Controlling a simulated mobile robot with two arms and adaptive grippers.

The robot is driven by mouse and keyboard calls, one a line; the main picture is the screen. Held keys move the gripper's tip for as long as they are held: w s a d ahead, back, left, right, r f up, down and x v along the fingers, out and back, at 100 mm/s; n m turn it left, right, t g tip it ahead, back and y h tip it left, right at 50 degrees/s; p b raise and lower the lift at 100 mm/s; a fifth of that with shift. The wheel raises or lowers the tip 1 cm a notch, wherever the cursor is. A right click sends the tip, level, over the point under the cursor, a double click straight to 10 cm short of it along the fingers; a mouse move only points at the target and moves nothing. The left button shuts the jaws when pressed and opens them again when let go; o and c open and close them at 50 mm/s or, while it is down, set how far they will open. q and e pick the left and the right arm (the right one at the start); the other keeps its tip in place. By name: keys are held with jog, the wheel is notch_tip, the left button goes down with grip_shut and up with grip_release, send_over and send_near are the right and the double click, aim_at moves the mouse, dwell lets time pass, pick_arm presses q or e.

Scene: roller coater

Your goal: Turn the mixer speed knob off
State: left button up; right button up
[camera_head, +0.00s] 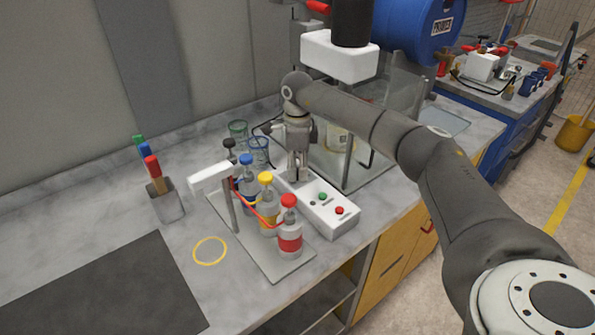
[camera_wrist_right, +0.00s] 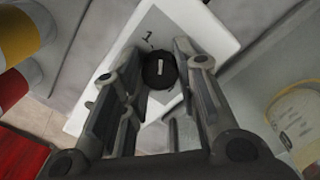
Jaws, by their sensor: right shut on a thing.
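The mixer speed knob (camera_wrist_right: 159,70) is a round black knob with a white pointer line, on the white control box (camera_head: 338,217). It shows in the right wrist view; in the head view my gripper hides it. A digit "1" is printed beside it; the other marks are too small to read. My right gripper (camera_head: 298,176) points down at the left end of the box. In the right wrist view its fingers (camera_wrist_right: 158,58) stand on both sides of the knob, shut on it. My left gripper is not in view.
A green button (camera_head: 322,196) and a red button (camera_head: 339,210) are on the same box. Several capped bottles (camera_head: 290,238) stand on a tray left of it. The mixer head (camera_head: 338,58) and a clear-walled enclosure (camera_head: 385,130) are behind. A pen holder (camera_head: 165,203) stands at left.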

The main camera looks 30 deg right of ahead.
jog(key=n+b, duration=0.1)
jog(key=n, duration=0.2)
jog(key=shift+n, duration=0.3)
jog(key=n, duration=0.4)
jog(key=shift+r+n+b, duration=0.1)
jog(key=shift+n+b, duration=0.2)
jog(key=n, duration=0.4)
jog(key=shift+c, duration=0.2)
jog(key=shift+n+h+b, duration=0.3)
jog(key=shift+n+b, duration=0.05)
jog(key=shift+n, duration=1.75)
jog(key=o, duration=1.1)
jog(key=shift+c, duration=0.2)
